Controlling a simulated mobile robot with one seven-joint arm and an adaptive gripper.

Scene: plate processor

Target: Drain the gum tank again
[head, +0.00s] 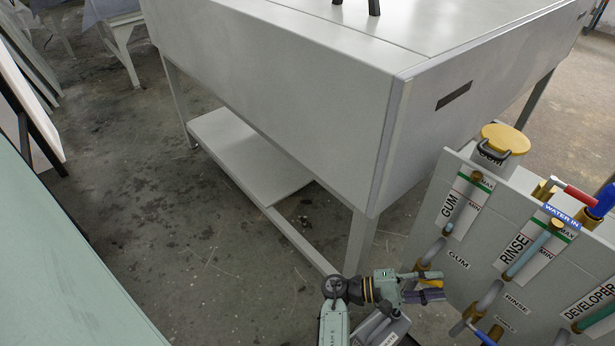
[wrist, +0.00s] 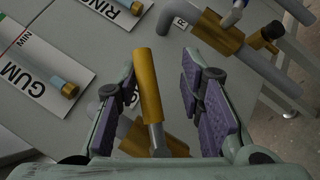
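The gum tank shows by its yellow lid (head: 504,137) behind the panel. Below the GUM label on the panel, a yellow valve handle (head: 432,284) sits at the gum pipe (head: 430,254), largely covered by my gripper (head: 440,285). In the wrist view, my gripper (wrist: 160,78) is open, with purple pads on both sides of the yellow handle (wrist: 147,85). The handle lies nearer the left finger, with a visible gap to the right finger. The gum level gauge (head: 456,211) is on the panel; a short bluish section (wrist: 55,80) shows near its brass end in the wrist view.
The RINSE gauge (head: 527,250) and a blue-handled valve (head: 485,336) lie right of the gum pipe. A red handle (head: 580,197) and a blue handle (head: 603,201) are at the upper right.

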